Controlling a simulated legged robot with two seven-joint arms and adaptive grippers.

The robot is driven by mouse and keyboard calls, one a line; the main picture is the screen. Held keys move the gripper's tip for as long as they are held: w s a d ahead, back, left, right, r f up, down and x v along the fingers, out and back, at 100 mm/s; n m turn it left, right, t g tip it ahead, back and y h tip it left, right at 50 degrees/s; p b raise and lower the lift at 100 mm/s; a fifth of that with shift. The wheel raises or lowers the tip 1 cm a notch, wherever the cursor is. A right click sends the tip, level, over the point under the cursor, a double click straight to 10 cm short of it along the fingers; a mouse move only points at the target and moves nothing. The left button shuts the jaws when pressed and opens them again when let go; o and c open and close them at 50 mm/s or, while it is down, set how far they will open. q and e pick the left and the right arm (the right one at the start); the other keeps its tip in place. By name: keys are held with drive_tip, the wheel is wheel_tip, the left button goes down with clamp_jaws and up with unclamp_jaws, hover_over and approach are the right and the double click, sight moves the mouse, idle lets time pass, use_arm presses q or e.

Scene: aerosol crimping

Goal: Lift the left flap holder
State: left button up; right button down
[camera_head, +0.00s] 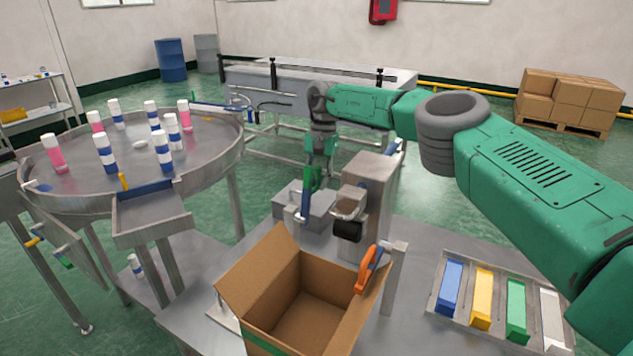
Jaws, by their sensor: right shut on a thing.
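My right arm reaches in from the right, and its gripper (311,182) points down behind the open cardboard box (308,305). The gripper is shut on a narrow blue bar (305,205), whose lower end is near a grey metal block. I cannot tell for sure that this bar is the left flap holder. An orange flap holder (368,268) sits at the box's right flap, beside a metal post (395,280). The box's left flap stands up and tilts outward. My left gripper is not in view.
A metal crimping machine (370,205) stands just right of my gripper. A round table (80,180) with several bottles is at left. A tray (435,300) with coloured blocks is at right. A conveyor table (270,75) stands behind.

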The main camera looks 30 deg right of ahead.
drive_tip(key=c, duration=1.6)
unclamp_jaws()
drive_tip(key=shift+w+d+r, duration=0.15)
drive_tip(key=shift+d+r, duration=0.05)
drive_tip(key=shift+f, duration=0.2)
drive_tip(key=shift+d, duration=0.1)
drive_tip(key=r, duration=0.9)
drive_tip(key=shift+w+r, duration=0.3)
drive_tip(key=shift+r, duration=0.1)
drive_tip(key=shift+d, duration=0.1)
drive_tip(key=shift+f, duration=0.1)
